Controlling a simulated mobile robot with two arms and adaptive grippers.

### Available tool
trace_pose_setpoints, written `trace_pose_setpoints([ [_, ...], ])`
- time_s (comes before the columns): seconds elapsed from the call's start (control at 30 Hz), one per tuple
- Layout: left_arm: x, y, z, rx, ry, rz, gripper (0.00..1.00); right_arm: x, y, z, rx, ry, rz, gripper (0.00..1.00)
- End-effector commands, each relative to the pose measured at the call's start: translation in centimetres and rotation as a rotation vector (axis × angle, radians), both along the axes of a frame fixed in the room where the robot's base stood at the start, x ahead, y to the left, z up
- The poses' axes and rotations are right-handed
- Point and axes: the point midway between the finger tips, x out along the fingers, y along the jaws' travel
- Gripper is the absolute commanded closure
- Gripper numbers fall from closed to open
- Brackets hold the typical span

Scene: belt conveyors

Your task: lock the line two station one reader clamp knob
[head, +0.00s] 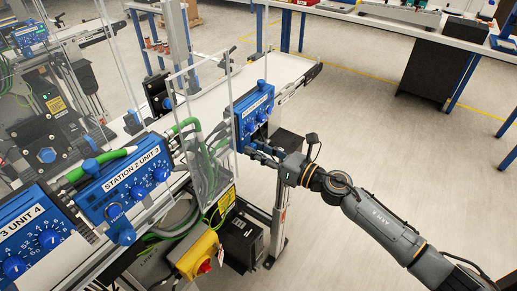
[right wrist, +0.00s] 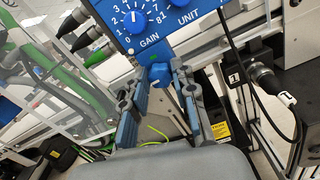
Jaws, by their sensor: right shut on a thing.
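The blue reader unit (head: 253,112) that my right arm reaches stands at the far end of the row, by the belt; its label is too small to read surely. It shows close up in the right wrist view with a GAIN dial (right wrist: 135,21). Below its panel is a blue clamp knob (right wrist: 159,74). My right gripper (right wrist: 160,82) has its two fingers on either side of this knob, shut on it. In the head view my right gripper (head: 254,149) is at the unit's lower edge and hides the knob. My left gripper is out of view.
A STATION 2 UNIT (head: 130,183) with its own blue knob (head: 122,232) stands nearer left. A clear guard panel (head: 206,150) is just left of my gripper. A yellow box with a red switch (head: 198,256) sits below. The floor to the right is open.

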Motion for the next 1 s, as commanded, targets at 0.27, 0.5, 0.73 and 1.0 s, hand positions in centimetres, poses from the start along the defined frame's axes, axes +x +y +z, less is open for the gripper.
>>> trace_pose_setpoints([
  [0.27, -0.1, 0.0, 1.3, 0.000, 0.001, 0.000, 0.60, 0.0, 0.0, 0.2, 0.141, 0.196, 0.000, 1.00],
  [0.5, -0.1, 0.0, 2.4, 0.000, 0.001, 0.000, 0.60, 0.1, -0.1, 0.1, 0.275, 0.381, -0.001, 1.00],
  [0.73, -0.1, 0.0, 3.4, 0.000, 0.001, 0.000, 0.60, 0.1, -0.1, 0.1, 0.405, 0.558, -0.001, 1.00],
  [1.0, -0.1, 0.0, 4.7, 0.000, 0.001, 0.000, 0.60, 0.2, -0.1, 0.0, 0.555, 0.766, -0.001, 1.00],
])
